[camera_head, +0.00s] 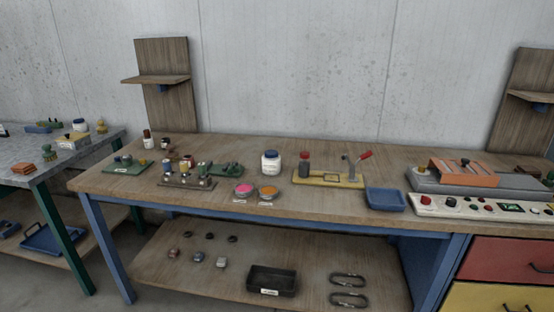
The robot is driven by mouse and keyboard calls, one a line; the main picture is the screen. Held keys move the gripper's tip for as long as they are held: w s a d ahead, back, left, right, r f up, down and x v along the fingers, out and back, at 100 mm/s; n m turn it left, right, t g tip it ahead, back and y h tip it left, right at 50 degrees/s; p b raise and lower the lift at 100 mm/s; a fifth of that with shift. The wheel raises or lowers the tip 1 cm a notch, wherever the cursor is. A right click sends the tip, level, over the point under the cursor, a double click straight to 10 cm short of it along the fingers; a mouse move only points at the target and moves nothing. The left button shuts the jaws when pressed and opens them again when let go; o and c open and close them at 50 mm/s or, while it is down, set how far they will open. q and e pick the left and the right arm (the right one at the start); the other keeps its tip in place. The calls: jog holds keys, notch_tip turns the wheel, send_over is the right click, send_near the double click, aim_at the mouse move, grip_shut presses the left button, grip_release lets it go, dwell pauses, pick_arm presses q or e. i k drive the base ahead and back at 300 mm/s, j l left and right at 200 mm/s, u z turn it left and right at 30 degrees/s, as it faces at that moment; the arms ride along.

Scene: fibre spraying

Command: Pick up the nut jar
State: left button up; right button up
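A white jar with a dark blue lid and a label (270,162) stands upright near the middle of the wooden workbench (230,145). A dark jar with a red cap (304,164) stands just right of it, at the left end of a yellow tray (335,181). The labels are too small to read, so I cannot tell for certain which is the nut jar. Another white jar with a blue lid (79,125) stands on the grey table at the far left. Neither of my grippers is in view.
Pink (244,188) and orange (269,190) round dishes sit in front of the white jar. A green device (219,170) is left of it, a blue tray (385,199) right. A black bin (272,280) is on the lower shelf. An orange-topped machine (463,173) is at right.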

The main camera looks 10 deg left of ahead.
aim_at(269, 166)
jog(key=i+j+z, duration=0.2)
jog(key=j, duration=0.15)
jog(key=i+j+z, duration=0.2)
jog(key=j, duration=0.2)
jog(key=j+z, duration=0.2)
jog(key=j, duration=0.2)
